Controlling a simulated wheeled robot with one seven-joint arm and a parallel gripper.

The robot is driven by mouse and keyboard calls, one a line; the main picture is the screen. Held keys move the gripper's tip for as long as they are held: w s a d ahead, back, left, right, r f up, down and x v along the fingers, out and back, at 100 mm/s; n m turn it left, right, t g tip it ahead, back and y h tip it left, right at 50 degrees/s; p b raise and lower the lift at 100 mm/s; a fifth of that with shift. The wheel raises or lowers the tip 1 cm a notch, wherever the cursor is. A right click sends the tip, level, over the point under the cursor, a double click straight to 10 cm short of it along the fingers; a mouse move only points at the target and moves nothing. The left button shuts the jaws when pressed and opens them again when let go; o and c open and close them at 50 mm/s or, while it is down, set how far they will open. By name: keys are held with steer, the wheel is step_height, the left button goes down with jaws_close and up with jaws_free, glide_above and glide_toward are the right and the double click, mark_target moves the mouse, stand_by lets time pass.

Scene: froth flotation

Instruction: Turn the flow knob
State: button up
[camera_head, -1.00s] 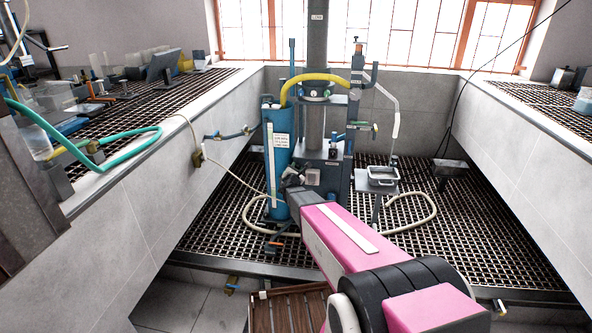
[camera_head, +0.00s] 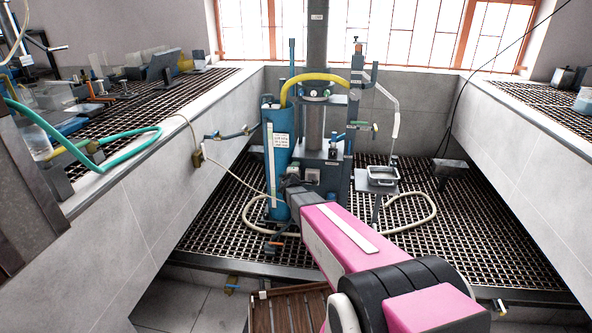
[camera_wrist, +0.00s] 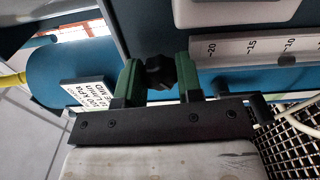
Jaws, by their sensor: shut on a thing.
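A small black lobed knob (camera_wrist: 159,72) sits between the two green fingers of my gripper (camera_wrist: 158,78) in the wrist view. The gripper is shut on it, with one finger at each side. In the head view my gripper (camera_head: 288,183) is at the end of my pink arm, in front of the lower part of the apparatus, beside the blue cylinder (camera_head: 278,151). The knob is too small or hidden there. A pale scale strip (camera_wrist: 250,48) with numbers runs right of the knob in the wrist view.
The blue cylinder carries a white label (camera_wrist: 88,93). A yellow hose (camera_head: 315,77) arches over the apparatus. A metal tray (camera_head: 382,176) stands to its right. The apparatus stands on a grating floor (camera_head: 470,225) between tiled walls. A pale hose loops over the grating.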

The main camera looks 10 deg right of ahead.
steer(key=m, duration=0.6)
steer(key=shift+a+r, duration=0.15)
steer(key=m, duration=0.5)
steer(key=shift+m, duration=0.5)
steer(key=o, duration=0.9)
steer(key=shift+s, duration=0.15)
steer(key=v, duration=1)
steer(key=shift+s, duration=0.25)
steer(key=shift+r, duration=0.1)
